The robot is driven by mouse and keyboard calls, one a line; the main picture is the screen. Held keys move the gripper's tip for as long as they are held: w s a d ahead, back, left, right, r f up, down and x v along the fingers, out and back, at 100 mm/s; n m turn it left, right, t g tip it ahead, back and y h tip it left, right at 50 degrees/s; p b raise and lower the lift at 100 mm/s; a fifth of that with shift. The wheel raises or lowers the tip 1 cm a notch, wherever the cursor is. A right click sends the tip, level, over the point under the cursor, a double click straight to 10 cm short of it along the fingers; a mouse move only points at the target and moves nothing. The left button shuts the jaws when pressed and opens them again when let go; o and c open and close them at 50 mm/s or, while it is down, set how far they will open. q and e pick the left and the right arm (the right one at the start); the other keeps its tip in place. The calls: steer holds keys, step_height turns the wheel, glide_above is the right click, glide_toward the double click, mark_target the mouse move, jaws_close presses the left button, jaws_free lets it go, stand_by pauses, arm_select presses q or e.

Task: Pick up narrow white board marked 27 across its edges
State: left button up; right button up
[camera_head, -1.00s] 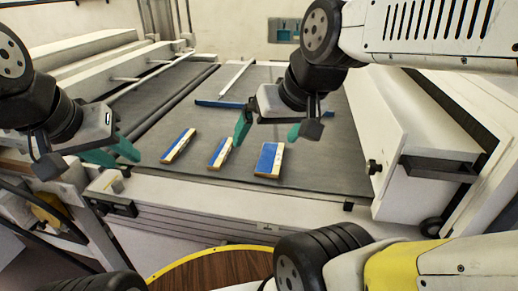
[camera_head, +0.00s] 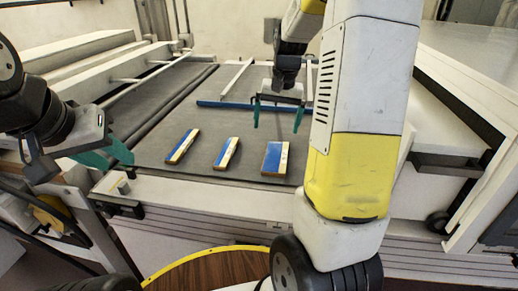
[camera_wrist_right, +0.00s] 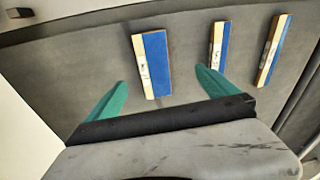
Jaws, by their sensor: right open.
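Three flat blue-and-white boards lie on the dark belt, apart from each other: a left one (camera_head: 182,146), a middle one (camera_head: 225,153) and a wider right one (camera_head: 275,158). In the right wrist view the wider one (camera_wrist_right: 152,64) is at left, with the middle one (camera_wrist_right: 219,46) and the other narrow one (camera_wrist_right: 273,50) to its right. I cannot read a 27 on any. My right gripper (camera_head: 278,116) is open and empty above the belt, beyond the boards. My left gripper (camera_head: 107,156) is open and empty, left of the boards.
A blue bar (camera_head: 232,105) lies across the belt (camera_head: 150,108) behind the boards. Rails and white housings run along the left side. A white housing (camera_head: 430,130) with a dark handle stands at right. A round wooden top (camera_head: 210,268) is in front.

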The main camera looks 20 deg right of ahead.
steer(key=m+g, duration=0.1)
glide_toward(276, 156)
steer(key=shift+w+d+f+h, duration=0.1)
steer(key=shift+w+f+h, duration=0.1)
steer(key=shift+f+h, duration=0.2)
steer(key=f, duration=0.7)
steer(key=shift+a+f, duration=0.35)
steer(key=shift+a, duration=0.05)
steer(key=shift+c, duration=0.2)
steer(key=c, duration=1.4)
steer(key=shift+c, duration=0.5)
steer(key=shift+r, duration=0.15)
